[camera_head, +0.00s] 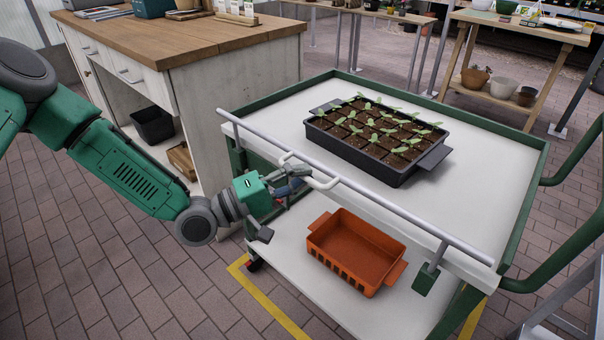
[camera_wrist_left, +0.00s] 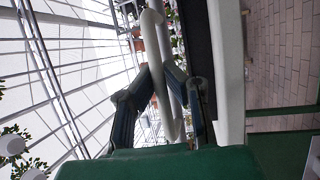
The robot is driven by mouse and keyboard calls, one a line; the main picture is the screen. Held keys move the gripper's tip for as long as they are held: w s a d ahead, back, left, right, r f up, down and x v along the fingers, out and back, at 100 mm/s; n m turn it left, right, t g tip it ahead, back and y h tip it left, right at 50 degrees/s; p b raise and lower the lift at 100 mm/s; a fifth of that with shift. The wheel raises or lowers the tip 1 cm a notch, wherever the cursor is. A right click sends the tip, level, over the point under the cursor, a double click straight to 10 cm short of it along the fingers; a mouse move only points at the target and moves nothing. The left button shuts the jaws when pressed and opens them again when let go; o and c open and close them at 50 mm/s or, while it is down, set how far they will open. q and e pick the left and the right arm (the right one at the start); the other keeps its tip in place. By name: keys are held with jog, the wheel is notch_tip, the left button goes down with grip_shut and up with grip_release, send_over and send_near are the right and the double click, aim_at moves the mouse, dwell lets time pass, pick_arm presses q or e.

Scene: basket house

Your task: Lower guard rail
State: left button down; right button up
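The guard rail (camera_head: 375,200) is a light grey bar along the near edge of the cart's top shelf, standing raised above that edge. A pale handle loop (camera_head: 325,184) sticks out from its middle. My left gripper (camera_head: 296,172) is at this handle, coming in from the left. In the left wrist view, the two dark fingers of my left gripper (camera_wrist_left: 157,68) lie on either side of the pale handle (camera_wrist_left: 157,45) and close in on it. The fingertips appear to touch it. My right gripper does not show.
The cart's white top shelf (camera_head: 290,118) bears a black seedling tray (camera_head: 370,165). An orange crate (camera_head: 355,250) sits on the lower shelf. A wooden-topped cabinet (camera_head: 240,75) stands close behind my left arm. Brick floor is clear at the lower left.

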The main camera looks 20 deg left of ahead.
pick_arm(q)
jog(key=shift+f, duration=0.1)
notch_tip(320, 180, down, 8)
jog(key=b, duration=0.5)
jog(key=shift+s, duration=0.1)
jog(key=c, duration=1.6)
grip_release()
jog(key=shift+f, duration=0.1)
jog(key=shift+a, duration=0.1)
jog(key=v, duration=1.1)
jog(key=shift+s+a, duration=0.2)
jog(key=shift+a, duration=0.1)
